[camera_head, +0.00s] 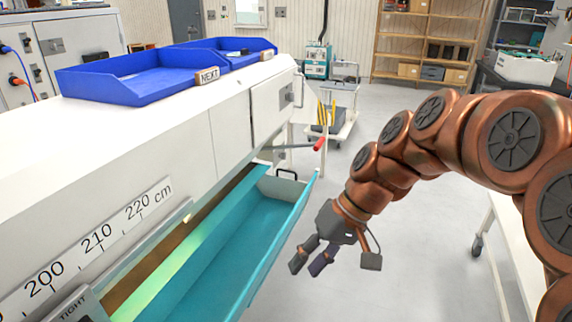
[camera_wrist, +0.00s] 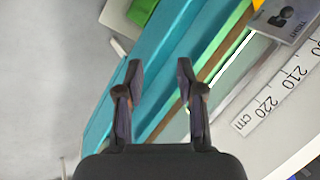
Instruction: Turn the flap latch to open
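A grey latch plate (camera_head: 286,96) is set in a small white door (camera_head: 268,106) at the far end of the long white machine. I cannot tell for sure that it is the flap latch, and its turn position is too small to read. The door looks closed. My gripper (camera_head: 309,264) hangs over the floor, right of the teal trough (camera_head: 235,228) and well short of the latch plate. In the wrist view my gripper (camera_wrist: 160,67) has its two fingers apart with nothing between them. The teal trough (camera_wrist: 125,92) shows beyond them. The latch plate is not seen there.
A red-tipped lever (camera_head: 318,145) sticks out from the machine's far end. A black handle (camera_head: 287,174) stands at the trough's far end. Blue trays (camera_head: 120,80) sit on the machine top. A trolley (camera_head: 333,122) stands behind. Floor right of the trough is clear.

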